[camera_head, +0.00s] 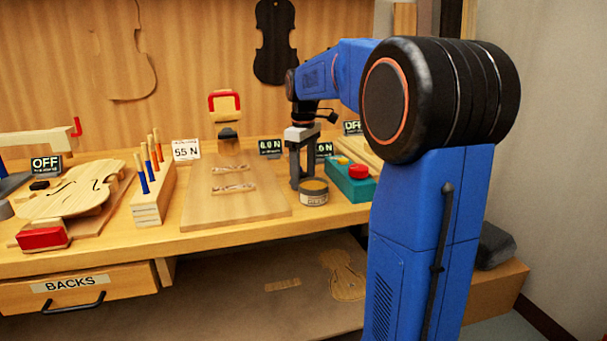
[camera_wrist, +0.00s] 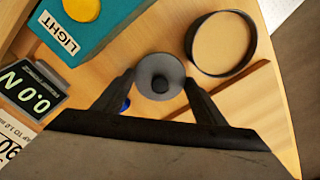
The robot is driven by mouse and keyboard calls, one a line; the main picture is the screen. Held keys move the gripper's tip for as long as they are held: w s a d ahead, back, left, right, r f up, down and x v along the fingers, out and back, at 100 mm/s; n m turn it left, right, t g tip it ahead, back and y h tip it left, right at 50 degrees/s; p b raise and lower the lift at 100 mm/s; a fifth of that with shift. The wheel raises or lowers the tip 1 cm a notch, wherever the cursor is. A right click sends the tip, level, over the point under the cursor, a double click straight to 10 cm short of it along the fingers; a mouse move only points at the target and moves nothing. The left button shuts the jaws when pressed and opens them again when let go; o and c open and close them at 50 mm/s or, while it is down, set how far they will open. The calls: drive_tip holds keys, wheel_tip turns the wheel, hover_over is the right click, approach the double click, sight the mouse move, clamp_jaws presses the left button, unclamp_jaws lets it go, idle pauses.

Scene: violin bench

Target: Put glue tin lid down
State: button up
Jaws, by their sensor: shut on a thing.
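My gripper (camera_wrist: 160,84) is shut on the glue tin lid (camera_wrist: 152,68), a round grey disc with a dark knob in its middle. The lid sits between the two fingertips in the wrist view; its height over the bench is hard to tell. In the head view my gripper (camera_head: 297,184) points down at the bench, and the lid is not clearly seen there. The open glue tin (camera_head: 313,198) stands just beside the gripper, to its right. In the wrist view the tin (camera_wrist: 249,63) shows its dark rim and tan contents, apart from the lid.
A teal box (camera_head: 346,185) with a red and a yellow button stands right of the tin; it is labelled LIGHT in the wrist view (camera_wrist: 96,40). A wooden board (camera_head: 220,208) lies left of the gripper. A force display (camera_wrist: 33,90) reads 0.0 N. Bare bench shows near the tin.

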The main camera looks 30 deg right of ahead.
sight(304, 173)
drive_tip(key=o, duration=1)
drive_tip(key=shift+f, duration=0.1)
wheel_tip(304, 173, up, 12)
drive_tip(key=shift+r, duration=0.1)
idle(0.4)
